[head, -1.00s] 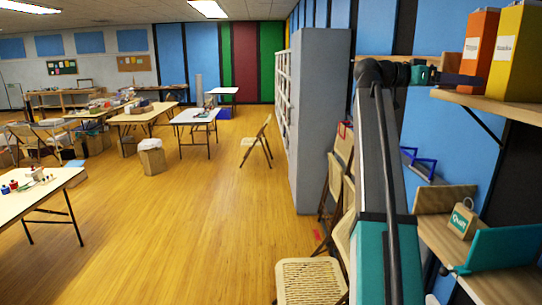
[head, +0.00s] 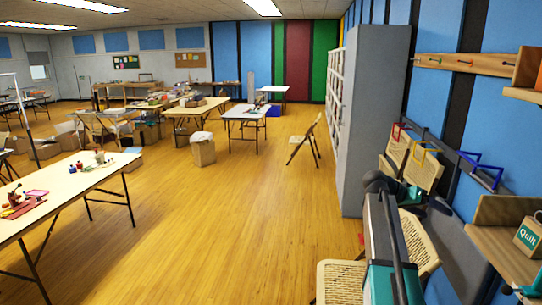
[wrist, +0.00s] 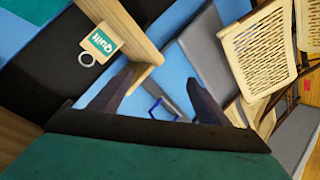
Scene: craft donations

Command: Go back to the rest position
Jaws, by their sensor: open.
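My arm rises at the lower right of the head view, its dark joint in front of the folded chairs and the wall. My gripper (wrist: 161,97) shows in the wrist view with its two dark fingers spread apart and nothing between them. Beyond the fingers are blue wall, a grey strip and a blue hook. In the head view the gripper's fingers cannot be made out.
A wooden tag marked "Quilt" (head: 527,236) is by a shelf at right; it also shows in the wrist view (wrist: 100,43). Folding chairs (head: 341,282) stand near my arm. A grey cabinet (head: 376,120) is behind. The wooden floor (head: 225,225) is open.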

